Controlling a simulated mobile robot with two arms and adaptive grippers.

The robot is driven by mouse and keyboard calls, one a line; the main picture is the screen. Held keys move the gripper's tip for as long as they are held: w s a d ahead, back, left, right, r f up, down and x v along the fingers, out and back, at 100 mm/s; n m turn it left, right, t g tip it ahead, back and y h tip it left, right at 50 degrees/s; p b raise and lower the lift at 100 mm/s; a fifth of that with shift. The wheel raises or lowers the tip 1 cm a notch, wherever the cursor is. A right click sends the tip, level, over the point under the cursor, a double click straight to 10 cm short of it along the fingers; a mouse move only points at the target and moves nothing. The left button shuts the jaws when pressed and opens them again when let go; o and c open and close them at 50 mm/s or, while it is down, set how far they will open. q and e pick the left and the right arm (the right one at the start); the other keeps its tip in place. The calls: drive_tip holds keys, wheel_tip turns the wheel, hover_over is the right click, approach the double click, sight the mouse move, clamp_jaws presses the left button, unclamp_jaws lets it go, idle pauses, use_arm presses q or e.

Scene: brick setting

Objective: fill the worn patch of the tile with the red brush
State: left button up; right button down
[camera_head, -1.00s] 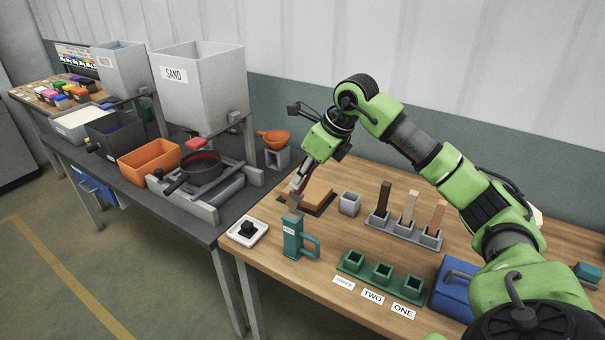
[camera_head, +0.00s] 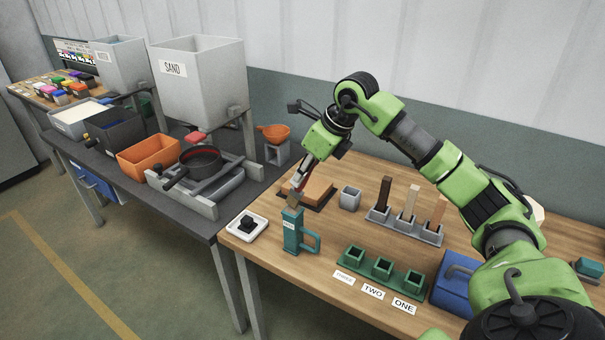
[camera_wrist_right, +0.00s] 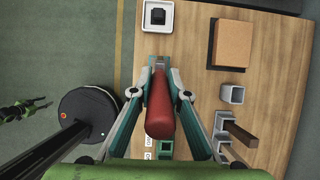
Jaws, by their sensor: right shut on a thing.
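My right gripper (camera_head: 300,182) is shut on the red brush, whose red handle (camera_wrist_right: 160,105) lies between the fingers in the wrist view. In the head view the brush's tan lower end (camera_head: 294,201) is at the top of the teal handled pot (camera_head: 292,236). I cannot tell whether the tip is inside its mouth. The orange-brown tile (camera_head: 319,191) lies on a dark base behind the pot, and also shows in the wrist view (camera_wrist_right: 233,43). Its worn patch cannot be made out. A dark and green part at the wrist view's left edge (camera_wrist_right: 22,108) may be my left gripper.
A white tray with a black piece (camera_head: 247,226) is left of the pot. A grey cup (camera_head: 349,198), a grey rack (camera_head: 405,226) with upright sticks and green sockets (camera_head: 382,269) stand to the right. A blue box (camera_head: 452,289) is at the front right.

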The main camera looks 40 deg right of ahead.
drive_tip(key=shift+f+b, duration=0.3)
drive_tip(key=shift+f, duration=0.2)
idle(1.1)
drive_tip(key=shift+r, duration=0.1)
drive_tip(key=shift+r+p, duration=0.85)
drive_tip(key=shift+r, duration=0.05)
drive_tip(key=shift+r+p, duration=1.85)
drive_tip(key=shift+r, duration=0.7)
